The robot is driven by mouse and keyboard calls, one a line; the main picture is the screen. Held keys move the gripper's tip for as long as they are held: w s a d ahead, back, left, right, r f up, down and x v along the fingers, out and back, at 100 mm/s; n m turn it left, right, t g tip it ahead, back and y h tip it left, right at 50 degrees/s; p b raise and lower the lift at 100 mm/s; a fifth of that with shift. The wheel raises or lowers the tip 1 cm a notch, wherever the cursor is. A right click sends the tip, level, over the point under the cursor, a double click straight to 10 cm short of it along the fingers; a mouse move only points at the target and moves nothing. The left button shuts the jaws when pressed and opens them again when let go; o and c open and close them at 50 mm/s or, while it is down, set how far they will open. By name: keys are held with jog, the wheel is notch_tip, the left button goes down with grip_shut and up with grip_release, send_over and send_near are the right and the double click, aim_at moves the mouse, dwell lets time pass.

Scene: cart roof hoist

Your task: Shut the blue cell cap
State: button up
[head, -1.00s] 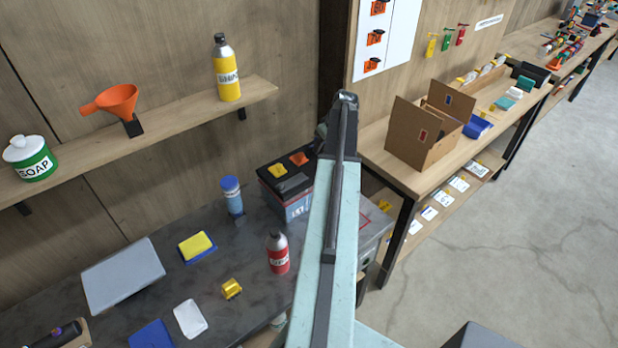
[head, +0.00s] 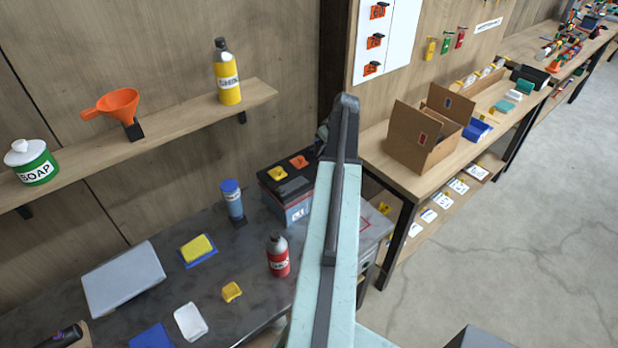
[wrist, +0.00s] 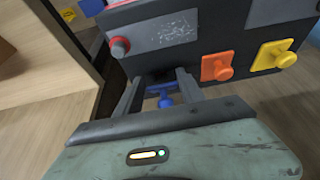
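The battery (head: 290,190) stands at the back of the dark bench in the head view, partly covered by my arm. A yellow cap (head: 277,173) and an orange cap (head: 299,161) show on its top. The wrist view shows the orange cap (wrist: 216,67) and yellow cap (wrist: 273,56) beside each other, each with a round knob. The blue cell cap (wrist: 163,92) lies left of the orange one, between the fingers of my gripper (wrist: 160,88). The fingers are apart, with gaps beside the blue knob. In the head view the blue cap and my fingertips are hidden.
A red bottle (head: 278,257) and a blue-capped bottle (head: 232,201) stand on the bench near the battery. A red terminal knob (wrist: 120,47) is left of the caps. A cardboard box (head: 424,140) sits on the right-hand table.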

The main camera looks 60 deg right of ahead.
notch_tip(320, 180, up, 6)
jog(key=p, duration=0.5)
jog(key=shift+r, duration=0.25)
